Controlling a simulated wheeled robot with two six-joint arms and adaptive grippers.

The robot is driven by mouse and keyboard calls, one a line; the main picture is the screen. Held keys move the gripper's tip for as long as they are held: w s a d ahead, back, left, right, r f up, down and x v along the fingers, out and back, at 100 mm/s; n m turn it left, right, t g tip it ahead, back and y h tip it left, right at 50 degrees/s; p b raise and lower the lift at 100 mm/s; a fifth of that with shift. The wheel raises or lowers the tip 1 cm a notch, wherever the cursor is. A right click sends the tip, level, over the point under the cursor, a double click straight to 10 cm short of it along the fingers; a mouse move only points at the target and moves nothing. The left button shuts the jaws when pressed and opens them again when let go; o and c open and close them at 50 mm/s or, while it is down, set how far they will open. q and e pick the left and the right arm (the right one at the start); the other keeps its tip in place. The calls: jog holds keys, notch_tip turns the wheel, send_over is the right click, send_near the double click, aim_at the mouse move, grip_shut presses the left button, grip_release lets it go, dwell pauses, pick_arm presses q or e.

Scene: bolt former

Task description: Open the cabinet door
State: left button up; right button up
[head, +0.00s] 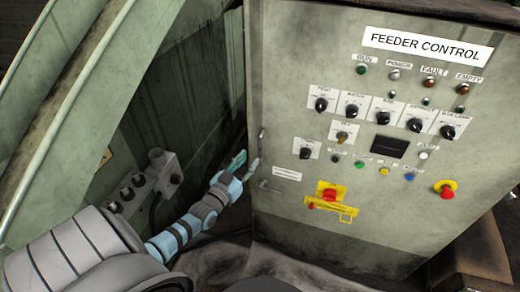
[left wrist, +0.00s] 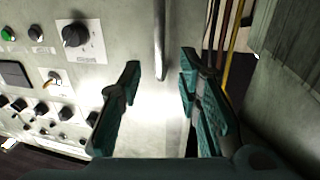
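The cabinet door (head: 300,225) is the grey-green panel headed FEEDER CONTROL, with knobs, lamps and buttons. My left gripper (head: 246,163) is at the door's left edge, at about mid height. In the left wrist view my left gripper (left wrist: 160,95) is open, with two teal-padded fingers wide apart and nothing between the pads. A slim metal handle bar (left wrist: 159,40) on the door (left wrist: 125,30) lies just beyond the fingertips, in line with the gap between them. A gap with cables shows beside the door's edge; I cannot tell how far the door stands open. My right gripper is not in view.
A grey connector box (head: 160,175) with plugs sticks out from the green machine side, left of my left arm. A sloped green frame (head: 70,90) fills the far left. A red button on yellow (head: 446,190) sits at the panel's lower right.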

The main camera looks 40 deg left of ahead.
aim_at(260, 148)
pick_arm(q)
jog(key=w+b, duration=0.1)
jog(key=w, duration=0.1)
jog(key=w+b, duration=0.1)
jog(key=w, duration=0.2)
jog(key=w+a+f+b, duration=0.1)
jog(key=w+b, duration=0.1)
jog(key=shift+w, duration=0.35)
jog(key=shift+w+a+r, duration=0.1)
jog(key=shift+w+r, duration=0.05)
jog(key=shift+w, duration=0.1)
jog(key=shift+r, duration=0.2)
grip_shut()
